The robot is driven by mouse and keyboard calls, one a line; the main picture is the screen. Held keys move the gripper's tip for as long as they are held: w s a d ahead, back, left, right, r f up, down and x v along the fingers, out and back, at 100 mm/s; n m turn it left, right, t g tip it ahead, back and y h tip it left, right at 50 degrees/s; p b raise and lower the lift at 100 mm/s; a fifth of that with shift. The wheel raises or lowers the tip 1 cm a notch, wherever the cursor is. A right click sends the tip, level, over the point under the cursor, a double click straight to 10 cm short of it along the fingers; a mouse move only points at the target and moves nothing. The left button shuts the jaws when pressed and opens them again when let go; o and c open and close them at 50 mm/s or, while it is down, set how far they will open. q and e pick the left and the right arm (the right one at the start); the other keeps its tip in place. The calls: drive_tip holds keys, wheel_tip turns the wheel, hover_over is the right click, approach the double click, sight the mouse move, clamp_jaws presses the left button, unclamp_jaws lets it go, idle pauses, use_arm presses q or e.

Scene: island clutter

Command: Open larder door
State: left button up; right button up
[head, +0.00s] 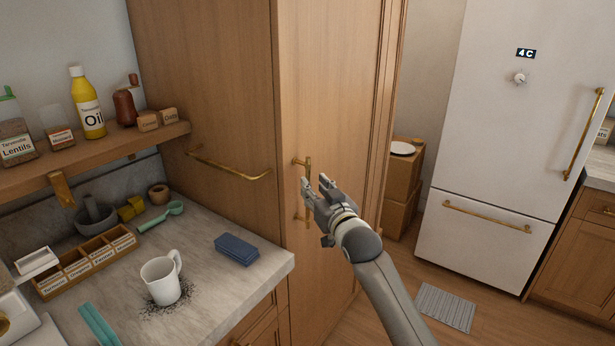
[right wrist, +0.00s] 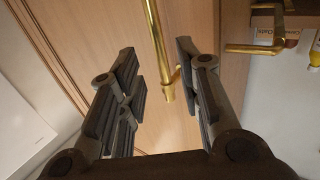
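The larder is a tall wooden cabinet, and its door (head: 325,75) looks shut in the head view. A vertical brass handle (head: 309,168) is on the door; it also shows in the right wrist view (right wrist: 157,35). My right gripper (head: 314,187) is at the handle and partly covers it. In the right wrist view its fingers (right wrist: 156,65) are spread, with the handle's lower end in the gap, nearer the right finger. I cannot tell whether either finger touches it. My left gripper is not in view.
A brass rail (head: 228,168) juts from the larder's side. Boxes (head: 401,175) stand right of the larder, before a white fridge (head: 500,120). A mat (head: 445,306) lies on the floor.

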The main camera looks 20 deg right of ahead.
sight(309, 180)
drive_tip(key=shift+w+a+r+p, duration=0.15)
drive_tip(key=shift+w+p, duration=0.1)
drive_tip(key=shift+w, duration=1.05)
drive_tip(key=shift+w+a+f+p, duration=0.1)
drive_tip(key=shift+w+a+p, duration=0.1)
drive_tip(key=shift+w, duration=1.1)
clamp_jaws()
